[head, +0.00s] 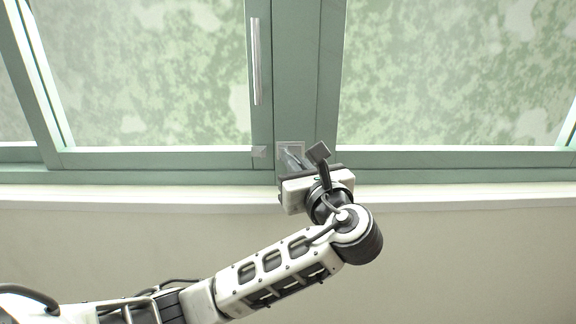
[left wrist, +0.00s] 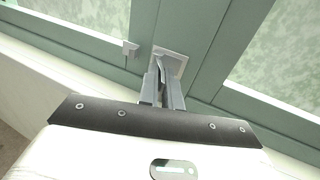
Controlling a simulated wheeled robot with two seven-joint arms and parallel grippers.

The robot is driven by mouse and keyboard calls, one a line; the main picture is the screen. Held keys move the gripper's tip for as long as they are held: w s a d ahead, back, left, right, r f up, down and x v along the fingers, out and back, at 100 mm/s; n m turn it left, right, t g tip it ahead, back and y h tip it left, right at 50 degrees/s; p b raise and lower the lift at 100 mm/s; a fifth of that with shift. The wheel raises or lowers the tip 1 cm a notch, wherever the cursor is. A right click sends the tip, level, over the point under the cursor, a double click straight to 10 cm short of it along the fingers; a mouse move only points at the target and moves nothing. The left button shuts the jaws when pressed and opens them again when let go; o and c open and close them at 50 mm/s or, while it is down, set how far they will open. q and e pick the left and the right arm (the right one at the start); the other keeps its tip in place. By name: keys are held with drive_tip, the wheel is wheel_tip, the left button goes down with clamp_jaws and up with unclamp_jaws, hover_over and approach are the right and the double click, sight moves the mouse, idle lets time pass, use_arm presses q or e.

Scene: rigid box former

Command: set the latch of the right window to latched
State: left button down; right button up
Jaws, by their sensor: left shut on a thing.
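The right window (head: 328,80) has a green frame and stands right of the centre in the head view. Its latch (head: 284,147) is a grey square plate with a small lever, low on the frame; it also shows in the left wrist view (left wrist: 178,62). My left gripper (head: 293,161) reaches up to the latch from below. In the left wrist view its two fingers (left wrist: 161,88) are shut on the latch lever, just in front of the plate. The fingers hide part of the lever, so its exact angle is hard to tell. My right gripper is in neither view.
A pale sill (head: 450,198) runs below the windows, with plain wall beneath.

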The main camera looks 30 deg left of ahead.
use_arm(q)
drive_tip(key=w+n+g+y, duration=0.1)
drive_tip(key=n+g, duration=0.1)
drive_tip(key=w+n+g+y, duration=0.1)
drive_tip(key=g, duration=0.2)
drive_tip(key=w+d+n+g+y, duration=0.1)
drive_tip(key=n+g, duration=0.1)
drive_tip(key=g, duration=0.1)
drive_tip(key=shift+r+n+y, duration=0.15)
drive_tip(key=shift+n+y, duration=0.15)
drive_tip(key=shift+w+a+n+g, duration=0.1)
drive_tip(key=shift+w+n+g, duration=0.2)
drive_tip(key=shift+n+g, duration=0.5)
drive_tip(key=shift+w+n+g, duration=0.25)
drive_tip(key=shift+n+g, duration=0.15)
drive_tip(key=shift+g, duration=0.65)
drive_tip(key=shift+w+a+n+g, duration=0.1)
drive_tip(key=shift+w+n+g, duration=0.2)
drive_tip(key=shift+n+g, duration=0.5)
drive_tip(key=shift+g, duration=0.45)
